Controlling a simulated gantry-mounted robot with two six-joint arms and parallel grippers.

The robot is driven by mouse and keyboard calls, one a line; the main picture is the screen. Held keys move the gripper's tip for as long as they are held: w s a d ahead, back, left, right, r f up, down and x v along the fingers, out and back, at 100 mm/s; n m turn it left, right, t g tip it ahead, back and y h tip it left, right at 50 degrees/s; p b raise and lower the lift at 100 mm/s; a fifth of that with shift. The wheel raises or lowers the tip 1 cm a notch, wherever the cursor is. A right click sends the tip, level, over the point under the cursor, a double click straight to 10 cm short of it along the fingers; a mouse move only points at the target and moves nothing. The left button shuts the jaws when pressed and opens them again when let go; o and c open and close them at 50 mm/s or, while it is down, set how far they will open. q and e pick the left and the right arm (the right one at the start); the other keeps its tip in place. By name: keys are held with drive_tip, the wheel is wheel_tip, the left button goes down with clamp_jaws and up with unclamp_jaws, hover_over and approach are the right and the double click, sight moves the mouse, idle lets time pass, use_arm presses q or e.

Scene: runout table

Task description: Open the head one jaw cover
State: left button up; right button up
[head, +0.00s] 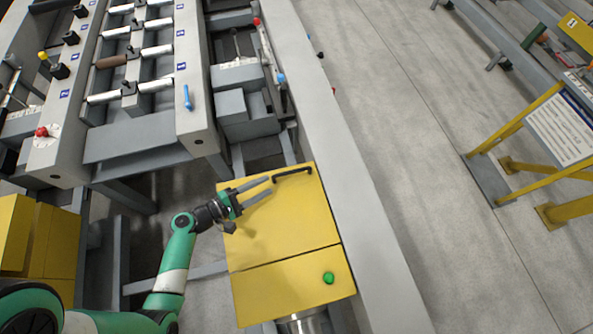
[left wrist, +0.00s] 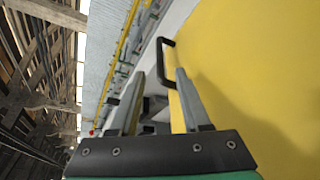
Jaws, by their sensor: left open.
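The yellow jaw cover (head: 285,228) is in the middle of the head view and looks shut, with a black handle (head: 293,173) near its far edge. The handle also shows in the left wrist view (left wrist: 162,60), just beyond the fingertips. My left gripper (head: 271,186) is open and empty over the cover, with its fingers pointing toward the handle and apart from it. In the left wrist view the two fingers (left wrist: 160,75) are spread, and the yellow cover (left wrist: 260,60) fills the right side. My right gripper is not in view.
A yellow front panel with a green button (head: 328,278) is at the near side of the cover. A long grey beam (head: 365,215) runs along its right. A roller table (head: 130,60) stands at upper left. Open floor and a yellow sign stand (head: 560,125) are at right.

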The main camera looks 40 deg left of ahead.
sight(290, 173)
use_arm(q)
drive_tip(key=b+x, duration=0.3)
drive_tip(key=shift+d+f, duration=0.2)
drive_tip(key=shift+f, duration=0.2)
drive_tip(key=x, duration=0.3)
drive_tip(key=b+x, duration=0.1)
drive_tip(key=x, duration=0.1)
drive_tip(key=r+x, duration=0.1)
drive_tip(key=x, duration=0.2)
drive_tip(key=shift+w+a+f, duration=0.1)
drive_tip(key=shift+w+f, duration=0.05)
drive_tip(key=shift+w, duration=0.25)
clamp_jaws()
idle(0.4)
